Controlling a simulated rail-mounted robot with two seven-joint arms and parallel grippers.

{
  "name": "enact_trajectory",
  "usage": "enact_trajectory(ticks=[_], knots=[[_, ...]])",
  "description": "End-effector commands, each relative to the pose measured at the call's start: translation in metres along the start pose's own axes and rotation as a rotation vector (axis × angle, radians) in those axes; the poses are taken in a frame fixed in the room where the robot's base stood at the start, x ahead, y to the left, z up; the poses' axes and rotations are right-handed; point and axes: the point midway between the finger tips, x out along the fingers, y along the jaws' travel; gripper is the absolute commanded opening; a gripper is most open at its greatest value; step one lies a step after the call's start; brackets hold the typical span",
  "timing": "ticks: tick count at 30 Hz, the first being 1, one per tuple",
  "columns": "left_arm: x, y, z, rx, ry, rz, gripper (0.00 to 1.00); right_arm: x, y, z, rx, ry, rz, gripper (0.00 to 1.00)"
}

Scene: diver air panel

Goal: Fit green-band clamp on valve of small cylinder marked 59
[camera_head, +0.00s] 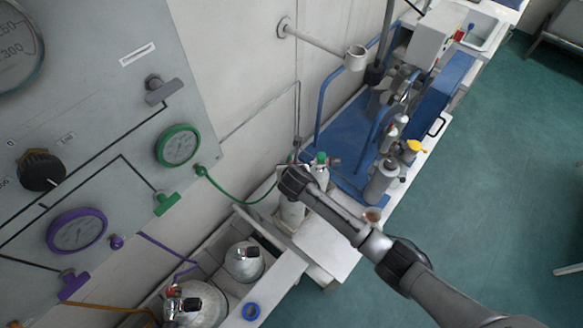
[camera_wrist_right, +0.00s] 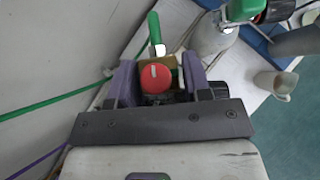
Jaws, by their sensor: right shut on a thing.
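My right gripper (camera_wrist_right: 158,68) is shut on the clamp (camera_wrist_right: 155,77), which shows a red knob and a brass-coloured body between the purple-grey fingers. A green hose (camera_wrist_right: 155,28) lies beyond it; in the head view a green hose (camera_head: 235,198) runs from the panel towards the gripper. A pale cylinder (camera_wrist_right: 208,40) with a green top and a black-and-red valve part stands beyond the right finger, apart from the clamp. In the head view its green top (camera_head: 320,160) shows beside my gripper. No number 59 is readable. My left gripper is out of view.
A white cylinder (camera_head: 292,212) stands below my right arm. A cup (camera_wrist_right: 276,82), a grey bottle (camera_head: 380,182) and a blue bench (camera_head: 345,120) lie to the right. The gauge panel (camera_head: 110,110) bounds the left.

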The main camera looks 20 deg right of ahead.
Motion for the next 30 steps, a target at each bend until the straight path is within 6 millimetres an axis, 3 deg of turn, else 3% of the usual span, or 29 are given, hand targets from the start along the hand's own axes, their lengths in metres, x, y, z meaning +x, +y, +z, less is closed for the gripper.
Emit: enact_trajectory(ticks=[30], knots=[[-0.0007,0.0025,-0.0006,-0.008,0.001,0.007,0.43,0.0092,0.0002,-0.0078,0.001,-0.003,0.001,0.04]])
